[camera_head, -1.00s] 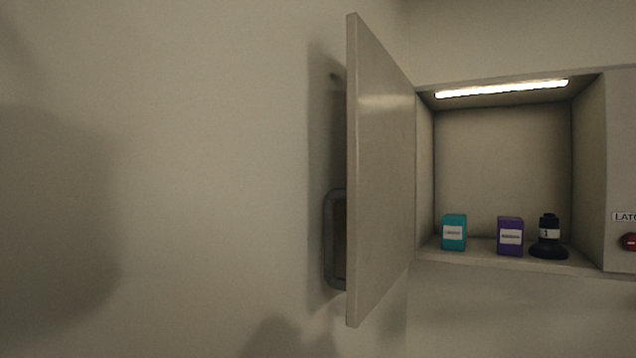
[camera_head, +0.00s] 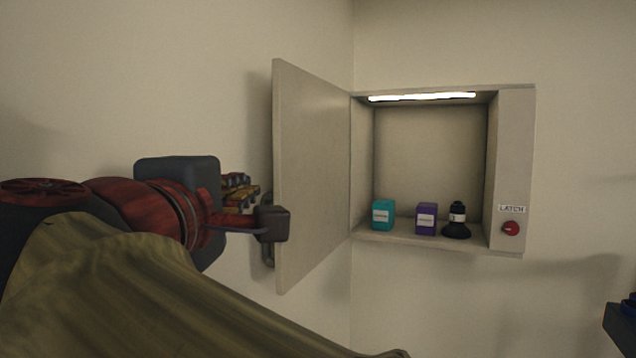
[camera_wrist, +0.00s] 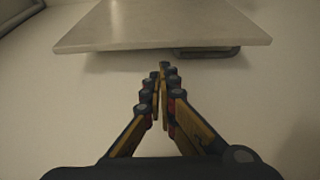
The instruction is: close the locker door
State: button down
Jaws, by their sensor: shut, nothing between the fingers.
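The locker (camera_head: 516,150) is on the wall with its door (camera_head: 308,170) swung wide open to the left. The door's inner face shows in the head view. Its handle (camera_head: 268,252) is on the outer side, mostly hidden behind the door edge and my gripper. My gripper (camera_head: 272,220) is at the door's free edge on the left, partly hidden by my own arm. In the wrist view my gripper (camera_wrist: 165,72) is shut and empty, its fingertips just short of the door (camera_wrist: 160,25). The handle (camera_wrist: 208,52) shows beyond the fingertips, slightly right. I cannot tell whether the fingers touch anything.
Inside the locker stand a teal box (camera_head: 383,214), a purple box (camera_head: 426,218) and a black bottle-like item (camera_head: 457,222). A red latch button (camera_head: 511,228) sits on the right frame under a label (camera_head: 511,209). A dark object (camera_head: 622,320) is at the lower right.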

jog(key=w+p, duration=0.1)
jog(key=w, duration=0.6)
jog(key=shift+w+d, duration=0.1)
